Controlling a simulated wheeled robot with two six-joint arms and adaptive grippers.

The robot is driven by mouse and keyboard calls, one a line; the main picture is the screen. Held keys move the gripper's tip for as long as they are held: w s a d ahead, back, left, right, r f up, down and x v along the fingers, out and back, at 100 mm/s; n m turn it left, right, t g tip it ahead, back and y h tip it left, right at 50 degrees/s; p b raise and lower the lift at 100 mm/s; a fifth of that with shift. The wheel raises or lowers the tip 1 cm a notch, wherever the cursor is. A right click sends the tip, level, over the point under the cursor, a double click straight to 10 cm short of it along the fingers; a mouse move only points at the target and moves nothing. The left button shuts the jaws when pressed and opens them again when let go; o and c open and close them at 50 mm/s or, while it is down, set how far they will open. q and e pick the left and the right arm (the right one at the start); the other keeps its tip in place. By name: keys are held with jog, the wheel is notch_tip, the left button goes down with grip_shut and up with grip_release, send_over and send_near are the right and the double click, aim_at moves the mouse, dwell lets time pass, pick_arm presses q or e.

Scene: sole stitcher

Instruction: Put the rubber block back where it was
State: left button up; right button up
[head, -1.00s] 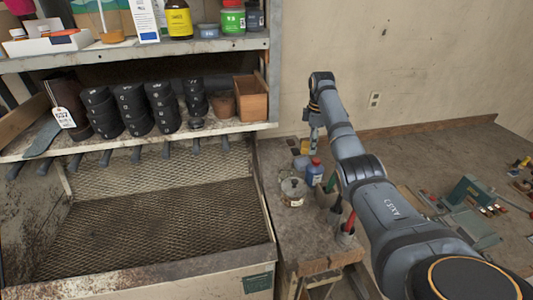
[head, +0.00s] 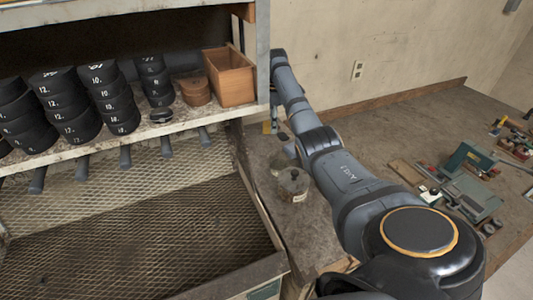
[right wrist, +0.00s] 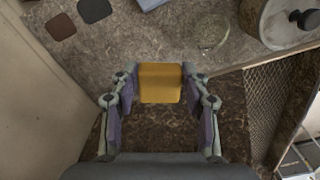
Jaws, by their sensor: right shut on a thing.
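The rubber block is a yellow-ochre block (right wrist: 160,82) in the right wrist view. My right gripper (right wrist: 160,90) is shut on it, one finger on each side. The block is over a brown, mottled surface; I cannot tell whether it touches it. In the head view my right arm reaches to the back of the bench beside the shelf. A small yellow patch (head: 267,127) by the shelf's end seems to be the block; the gripper there is mostly hidden. My left gripper is not in view.
A lidded jar (head: 293,184) stands on the bench beside my arm. The shelf holds a wooden box (head: 230,78) and stacks of black discs (head: 115,98).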

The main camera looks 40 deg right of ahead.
jog(key=shift+w+f+b, duration=0.1)
jog(key=shift+f+b, duration=0.3)
jog(key=shift+f, duration=0.5)
jog(key=shift+w+f, duration=0.2)
jog(key=shift+f, duration=0.1)
jog(key=shift+w+f, duration=0.1)
jog(key=f+p, duration=0.1)
jog(key=f, duration=0.4)
jog(key=shift+s+f, duration=0.2)
jog(key=shift+w+f, duration=0.1)
jog(key=shift+f, duration=0.35)
notch_tip(320, 180, down, 2)
jog(key=shift+f+p, duration=0.2)
jog(key=shift+p, duration=0.3)
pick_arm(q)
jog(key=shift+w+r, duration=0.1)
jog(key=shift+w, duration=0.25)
pick_arm(e)
jog(key=shift+f, duration=0.55)
jog(key=o, duration=1.1)
